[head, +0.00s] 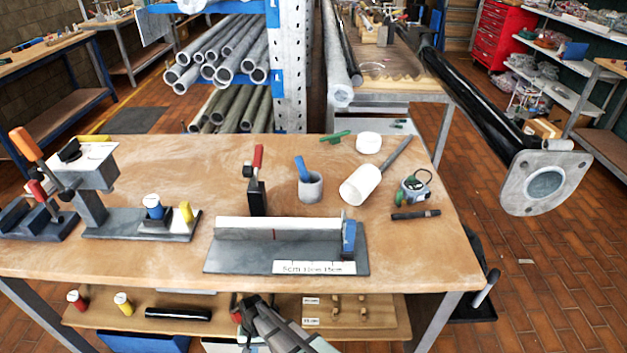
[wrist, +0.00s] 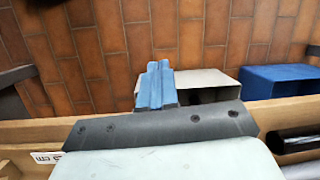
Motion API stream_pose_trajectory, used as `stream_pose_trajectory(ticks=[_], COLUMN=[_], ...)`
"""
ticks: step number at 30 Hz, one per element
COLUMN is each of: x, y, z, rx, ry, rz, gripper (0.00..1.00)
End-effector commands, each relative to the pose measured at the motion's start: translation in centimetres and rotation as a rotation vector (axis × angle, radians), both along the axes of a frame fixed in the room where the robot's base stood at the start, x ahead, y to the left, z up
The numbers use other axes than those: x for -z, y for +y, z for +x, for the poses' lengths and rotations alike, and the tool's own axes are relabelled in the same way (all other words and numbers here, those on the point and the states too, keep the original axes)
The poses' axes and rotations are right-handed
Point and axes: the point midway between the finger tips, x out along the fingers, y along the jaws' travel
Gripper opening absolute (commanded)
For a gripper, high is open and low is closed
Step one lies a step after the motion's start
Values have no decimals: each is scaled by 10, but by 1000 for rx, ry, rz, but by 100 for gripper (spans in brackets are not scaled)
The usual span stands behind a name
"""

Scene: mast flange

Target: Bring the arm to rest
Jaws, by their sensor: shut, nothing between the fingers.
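My gripper (wrist: 155,68) shows in the wrist view with its two blue fingers together and nothing between them. The fingers point away from the camera, over brick-tiled floor and close to a pale grey box in the picture. A dark mounting plate sits behind them. In the head view a grey link of my arm (head: 285,328) shows at the bottom middle, in front of the lower shelf. I cannot make out the fingers in that view.
The bench top (head: 420,255) holds a fixture with a ruler strip (head: 315,268), a white cylinder (head: 360,185), a grey cup (head: 311,188) and clamps. A black mast with a flange (head: 520,182) juts out at right. A blue box (wrist: 285,80) lies right of my fingers.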

Motion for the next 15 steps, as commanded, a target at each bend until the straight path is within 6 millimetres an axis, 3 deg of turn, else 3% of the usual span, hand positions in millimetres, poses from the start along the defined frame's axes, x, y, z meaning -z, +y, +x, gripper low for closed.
stream_pose_trajectory(ticks=[1, 8, 15], x=[4, 16, 28], y=[-18, -84, -172], z=[3, 8, -15], rx=[46, 186, 243], ry=[22, 82, 128], rz=[2, 10, -18], gripper=[0, 0, 0])
